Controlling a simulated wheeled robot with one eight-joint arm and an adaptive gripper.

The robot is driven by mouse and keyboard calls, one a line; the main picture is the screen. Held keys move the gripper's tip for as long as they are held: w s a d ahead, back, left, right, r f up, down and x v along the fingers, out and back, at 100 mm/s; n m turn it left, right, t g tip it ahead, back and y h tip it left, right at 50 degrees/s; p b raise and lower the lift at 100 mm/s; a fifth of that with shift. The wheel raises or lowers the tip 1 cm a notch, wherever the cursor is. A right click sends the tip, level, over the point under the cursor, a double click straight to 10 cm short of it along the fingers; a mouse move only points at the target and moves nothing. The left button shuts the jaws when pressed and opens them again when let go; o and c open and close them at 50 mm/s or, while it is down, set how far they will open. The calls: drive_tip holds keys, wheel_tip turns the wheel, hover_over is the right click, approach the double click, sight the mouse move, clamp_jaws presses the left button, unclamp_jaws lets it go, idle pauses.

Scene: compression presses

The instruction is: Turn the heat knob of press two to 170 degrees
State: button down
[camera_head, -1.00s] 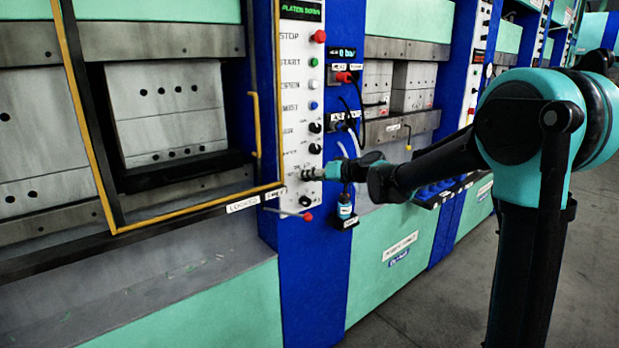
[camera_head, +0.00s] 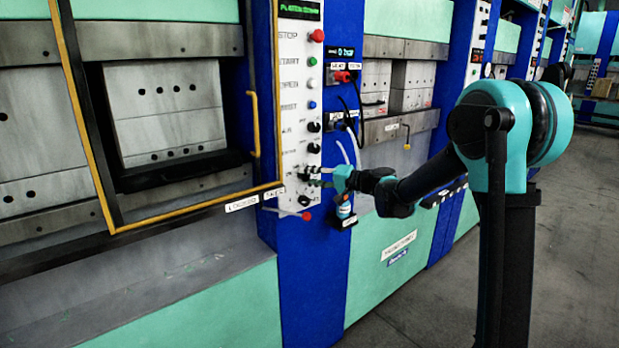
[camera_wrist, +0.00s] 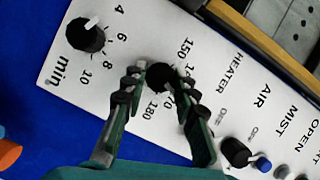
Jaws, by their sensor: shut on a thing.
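The heat knob (camera_wrist: 160,76) is a dark round knob on the white control panel (camera_wrist: 60,85). In the wrist view it sits between the two fingertips of my gripper (camera_wrist: 163,84), which is shut on it. The printed scale around it shows 150, 170 and 180 in part, with other marks covered by the fingers. The knob's pointer is hidden, so I cannot tell its setting. In the head view my gripper (camera_head: 318,178) reaches the lower panel from the right, and the knob is mostly hidden there.
The timer knob (camera_wrist: 86,35) marked "min" and another dark knob (camera_wrist: 235,152) flank the heat knob. The yellow guard frame (camera_head: 281,100) stands left of the panel.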

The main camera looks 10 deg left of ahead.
idle(0.4)
drive_tip(key=c, duration=1.2)
unclamp_jaws()
drive_tip(key=shift+d, duration=0.1)
drive_tip(key=v, duration=1.1)
drive_tip(key=shift+s+d+f, duration=0.1)
drive_tip(key=shift+s+d, duration=0.05)
drive_tip(key=shift+d, duration=0.25)
